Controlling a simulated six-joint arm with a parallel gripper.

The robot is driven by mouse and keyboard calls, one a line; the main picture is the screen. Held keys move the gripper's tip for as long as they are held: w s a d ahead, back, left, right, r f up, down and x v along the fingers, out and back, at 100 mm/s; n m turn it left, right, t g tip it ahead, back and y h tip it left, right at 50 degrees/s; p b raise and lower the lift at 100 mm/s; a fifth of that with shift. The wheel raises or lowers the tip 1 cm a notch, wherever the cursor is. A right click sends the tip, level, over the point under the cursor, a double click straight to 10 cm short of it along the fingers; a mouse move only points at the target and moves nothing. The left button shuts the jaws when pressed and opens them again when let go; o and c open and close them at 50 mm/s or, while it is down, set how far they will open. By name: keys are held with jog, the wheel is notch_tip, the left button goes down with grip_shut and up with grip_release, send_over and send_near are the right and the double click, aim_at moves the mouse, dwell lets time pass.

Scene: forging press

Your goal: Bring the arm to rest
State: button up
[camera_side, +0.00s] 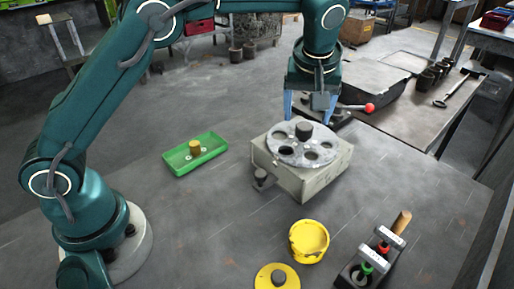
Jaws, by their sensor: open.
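My gripper (310,108) points down with two blue fingers spread apart. It is open and nothing shows between the fingers. It hangs above a grey box-shaped fixture (318,181) with a round plate (283,148) on top. The plate has several dark holes, and a dark cylinder (304,131) stands on it just below the gripper. Whether the fingertips are clear of the cylinder on all sides is hard to tell from this view.
A green tray (213,153) holds a brass-coloured cylinder (195,147). A yellow ring-shaped cup (309,258), a yellow disc (263,281) and a rack with red and green tools (382,248) stand in front. A red-knobbed lever (369,107) is behind. The table's left middle is clear.

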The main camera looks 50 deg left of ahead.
jog(key=shift+s+d+r, duration=0.15)
jog(key=shift+s+r, duration=0.05)
jog(key=shift+r, duration=0.35)
jog(key=s+a+r+t+h, duration=0.1)
jog(key=s+a+r, duration=0.2)
jog(key=s+r, duration=0.2)
jog(key=s+a+r+t, duration=0.1)
jog(key=s+a+r, duration=0.2)
jog(key=s+r, duration=0.25)
jog(key=s+d+f+m+h, duration=0.1)
jog(key=s+f+m, duration=0.6)
jog(key=s, duration=0.6)
notch_tip(320, 180, down, 2)
jog(key=shift+f+m+h, duration=0.1)
jog(key=shift+m+h, duration=0.3)
